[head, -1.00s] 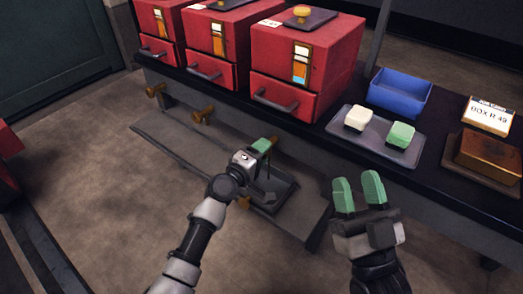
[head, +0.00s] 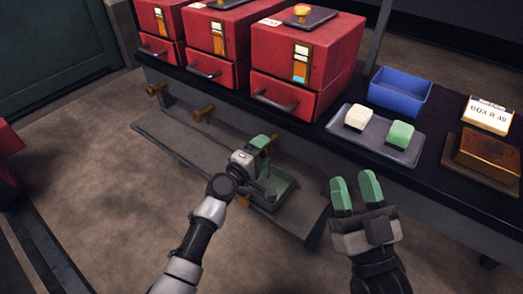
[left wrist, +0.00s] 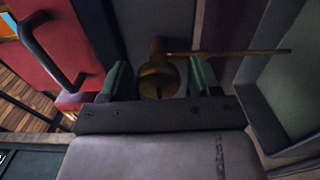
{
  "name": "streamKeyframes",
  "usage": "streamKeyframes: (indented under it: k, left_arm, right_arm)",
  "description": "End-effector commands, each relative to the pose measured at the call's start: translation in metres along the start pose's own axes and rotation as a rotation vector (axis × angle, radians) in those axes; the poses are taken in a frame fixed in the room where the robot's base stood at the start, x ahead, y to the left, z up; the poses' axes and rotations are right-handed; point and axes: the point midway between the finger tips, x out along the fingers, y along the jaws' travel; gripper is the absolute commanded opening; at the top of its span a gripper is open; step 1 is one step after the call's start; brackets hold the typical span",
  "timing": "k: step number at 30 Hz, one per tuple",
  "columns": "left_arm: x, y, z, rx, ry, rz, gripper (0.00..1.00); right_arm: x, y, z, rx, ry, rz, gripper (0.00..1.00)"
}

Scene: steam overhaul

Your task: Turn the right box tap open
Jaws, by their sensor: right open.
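The right box tap is a brass fitting below the right red box (head: 304,60). In the left wrist view, the brass tap (left wrist: 158,78) sits between the green fingers of my left gripper (left wrist: 160,82). A thin brass bar (left wrist: 230,52) runs sideways from it to the right. Whether the fingers press on the tap is not clear. In the head view my left gripper (head: 265,143) is at the tap and hides most of it. My right gripper (head: 355,187) is open and empty, off the bench front, apart from the tap.
A low tray (head: 289,199) lies under the tap, its inside pale green-grey. The bench top holds a grey tray (head: 372,151) with a white and a green block, a blue bin (head: 400,98) and a brown block (head: 488,155).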

Motion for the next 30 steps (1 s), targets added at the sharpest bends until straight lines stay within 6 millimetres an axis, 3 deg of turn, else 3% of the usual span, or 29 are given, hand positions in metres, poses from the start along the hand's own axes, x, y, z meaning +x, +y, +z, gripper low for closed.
streamKeyframes:
  k: [13,21,30]
  left_arm:
    - [-0.008,0.001,0.0,0.003,0.001,0.0,0.7]
    - [-0.058,0.002,0.0,0.003,0.001,-0.002,0.7]
    - [-0.102,0.0,0.0,0.002,0.001,0.0,0.7]
  right_arm:
    - [0.001,0.001,0.003,-0.003,-0.04,0.002,0.43]
    - [-0.005,0.007,0.031,-0.012,-0.287,0.014,0.43]
    - [-0.012,0.009,0.045,-0.015,-0.399,0.02,0.43]
